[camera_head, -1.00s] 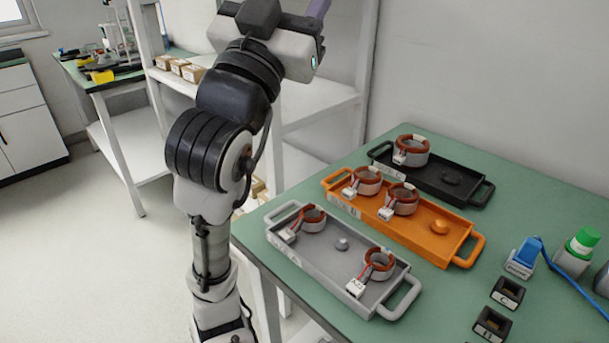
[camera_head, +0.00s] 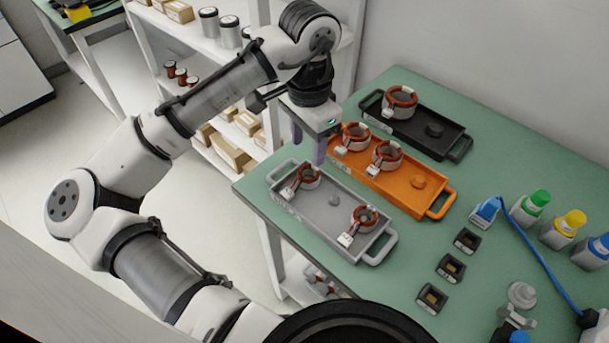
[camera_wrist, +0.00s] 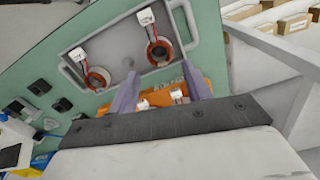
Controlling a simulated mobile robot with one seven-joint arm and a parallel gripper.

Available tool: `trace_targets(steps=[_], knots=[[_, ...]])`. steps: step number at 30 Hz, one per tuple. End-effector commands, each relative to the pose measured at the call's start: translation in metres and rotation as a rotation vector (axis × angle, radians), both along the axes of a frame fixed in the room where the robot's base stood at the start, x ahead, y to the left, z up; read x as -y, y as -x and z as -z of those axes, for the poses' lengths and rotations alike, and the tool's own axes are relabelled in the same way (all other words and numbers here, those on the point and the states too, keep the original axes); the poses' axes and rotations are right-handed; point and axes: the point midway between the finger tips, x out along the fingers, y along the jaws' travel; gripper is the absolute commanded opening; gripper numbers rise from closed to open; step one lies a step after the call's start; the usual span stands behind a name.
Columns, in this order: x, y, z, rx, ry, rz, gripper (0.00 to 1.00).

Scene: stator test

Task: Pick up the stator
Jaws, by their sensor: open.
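Several copper-and-white ring stators lie in trays on the green table. The grey tray (camera_head: 322,219) holds a left stator (camera_head: 306,177) and a right stator (camera_head: 365,217). The orange tray (camera_head: 410,197) holds two stators (camera_head: 356,137) (camera_head: 387,155) side by side. The black tray (camera_head: 452,144) holds one stator (camera_head: 401,101) at the back. My gripper (camera_head: 308,150) is open and empty above the left end of the grey and orange trays. In the wrist view its purple fingers (camera_wrist: 158,90) point toward the grey tray (camera_wrist: 110,38) and its two stators (camera_wrist: 98,78) (camera_wrist: 159,50).
Small black blocks (camera_head: 451,267) stand right of the grey tray. Bottles with coloured caps (camera_head: 565,225) and a blue cable (camera_head: 548,262) lie farther right. White shelves (camera_head: 235,75) with boxes and cans stand behind my arm.

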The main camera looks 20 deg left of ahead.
Motion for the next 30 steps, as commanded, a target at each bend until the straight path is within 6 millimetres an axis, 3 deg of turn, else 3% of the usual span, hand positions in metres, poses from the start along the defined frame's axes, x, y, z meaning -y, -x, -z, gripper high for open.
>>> trace_targets(steps=[3, 11, 19, 29, 30], knots=[[0.0, 0.0, 0.019, 0.0, 0.001, -0.001, 0.49], [0.001, 0.0, 0.038, 0.002, 0.001, 0.001, 0.49], [0.001, 0.002, 0.076, 0.002, 0.002, 0.001, 0.49], [0.002, 0.002, 0.086, -0.001, 0.005, 0.002, 0.49], [0.002, 0.002, 0.087, -0.001, 0.006, 0.002, 0.43]])
